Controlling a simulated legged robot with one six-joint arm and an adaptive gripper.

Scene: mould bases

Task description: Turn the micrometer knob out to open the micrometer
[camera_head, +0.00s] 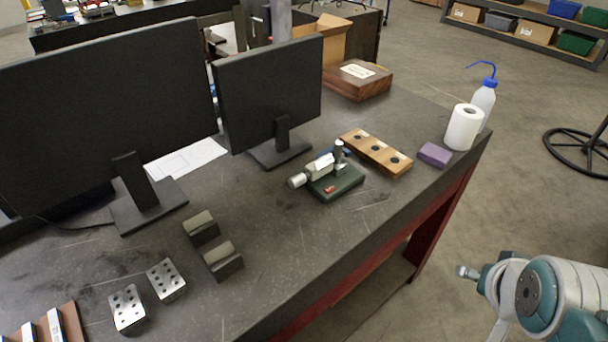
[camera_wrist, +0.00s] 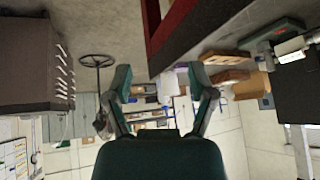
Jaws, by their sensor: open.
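The micrometer (camera_head: 322,167) sits in a stand with a dark green base (camera_head: 338,187) on the dark workbench. Its silver cylindrical knob (camera_head: 298,181) points left, towards the monitors. How wide its measuring gap is cannot be made out. In the wrist view the micrometer (camera_wrist: 291,46) shows at the upper right, beside the green base (camera_wrist: 274,34), well away from my fingers. My gripper (camera_wrist: 160,84) is open and empty, with its two fingers spread apart. In the head view my arm is at the lower right, off the bench's front edge.
Two monitors (camera_head: 268,90) stand behind and left of the micrometer. A wooden block with holes (camera_head: 376,152), a purple block (camera_head: 435,155), a paper roll (camera_head: 463,128) and a wash bottle (camera_head: 483,100) lie to its right. Metal blocks (camera_head: 222,260) are at front left. Bare bench lies before the micrometer.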

